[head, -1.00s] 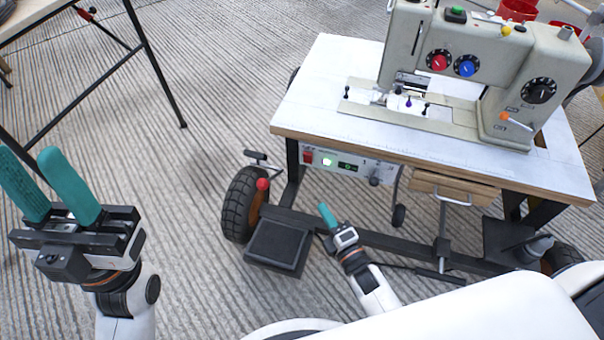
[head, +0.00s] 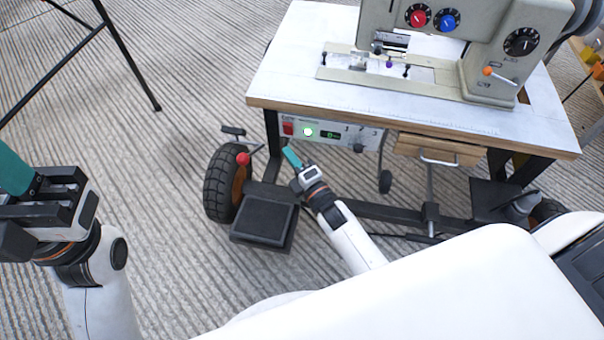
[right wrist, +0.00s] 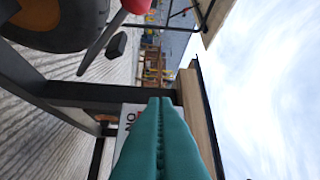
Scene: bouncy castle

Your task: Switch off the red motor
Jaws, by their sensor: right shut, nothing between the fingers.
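The control box (head: 330,134) hangs under the front left of the sewing machine table. It has a red switch (head: 288,128) at its left end, a lit green round button (head: 308,132), a small display and a dark knob. My right gripper (head: 290,154) has its teal fingers shut and empty, just below the red switch in the head view; touching cannot be told. My left gripper (head: 45,205) is partly cut off at the left edge, with one finger showing.
The sewing machine (head: 490,45) stands on the white tabletop (head: 300,70). A wooden drawer (head: 438,148) is right of the box. Below are a black wheel (head: 221,182), a red-knobbed lever (head: 243,159) and a black pedal (head: 264,221). Open floor lies to the left.

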